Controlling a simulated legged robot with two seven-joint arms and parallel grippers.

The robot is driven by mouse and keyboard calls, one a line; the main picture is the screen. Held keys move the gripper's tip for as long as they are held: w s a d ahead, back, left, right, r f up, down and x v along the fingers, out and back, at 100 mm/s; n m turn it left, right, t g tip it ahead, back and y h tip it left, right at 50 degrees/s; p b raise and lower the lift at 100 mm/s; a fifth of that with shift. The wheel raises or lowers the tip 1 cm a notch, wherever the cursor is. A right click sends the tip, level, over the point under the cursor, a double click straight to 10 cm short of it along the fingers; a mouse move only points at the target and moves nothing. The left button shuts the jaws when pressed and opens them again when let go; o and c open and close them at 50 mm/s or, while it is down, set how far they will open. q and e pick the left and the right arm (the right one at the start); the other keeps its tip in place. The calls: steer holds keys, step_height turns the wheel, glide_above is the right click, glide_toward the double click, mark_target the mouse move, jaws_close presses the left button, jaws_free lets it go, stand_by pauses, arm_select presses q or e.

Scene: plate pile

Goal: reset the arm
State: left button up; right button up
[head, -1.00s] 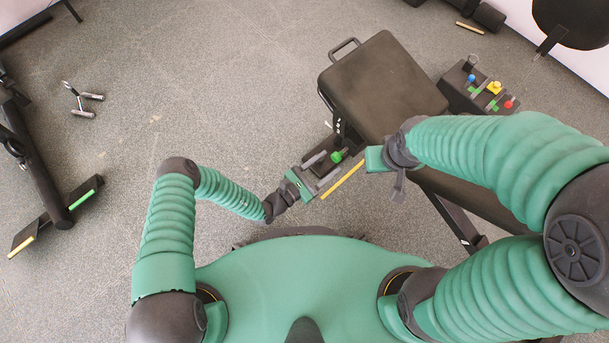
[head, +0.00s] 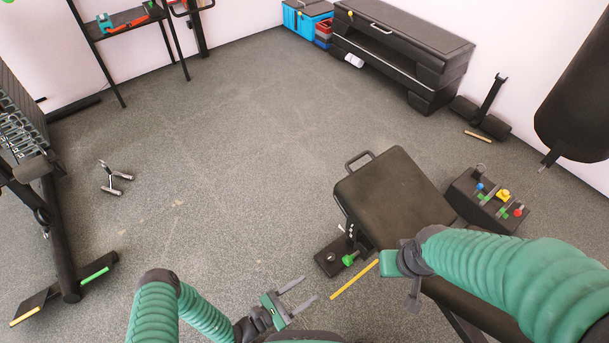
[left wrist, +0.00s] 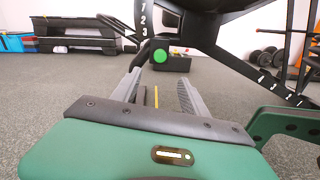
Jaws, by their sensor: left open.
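My left gripper (head: 311,288) is open and empty near the bottom of the head view, over the floor left of a bench. In the left wrist view its two grey fingers (left wrist: 160,82) stand apart with nothing between them but floor and a distant yellow strip. My right gripper (head: 398,263) is beside the bench pad in the head view, seen from above. Its fingers are not clear, so I cannot tell whether it is open. No held object shows at either gripper.
A black padded bench (head: 395,195) stands close on the right, with a yellow strip (head: 355,280) on the floor beside it. A box with coloured knobs (head: 488,198) is to its right. A rack (head: 60,230) stands left.

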arm_select(q)
steer(key=s+a+r+m+g+y, duration=0.2)
steer(key=s+r+m+g, duration=0.2)
steer(key=r+m+g, duration=0.25)
steer(key=s+a+r+m+g+y, duration=0.25)
steer(key=r+m+g, duration=0.25)
steer(key=m+g, duration=0.3)
steer(key=w+a+r+m+t+y, duration=0.2)
steer(key=a+r+m+t+y, duration=0.65)
steer(key=a+r, duration=0.75)
step_height(320, 180, up, 37)
steer(key=d+g+y+p, duration=0.1)
steer(key=p, duration=3.5)
steer(key=shift+w+d+g+y+p, duration=0.2)
steer(key=shift+g+y+p, duration=0.1)
steer(key=shift+g+y, duration=0.1)
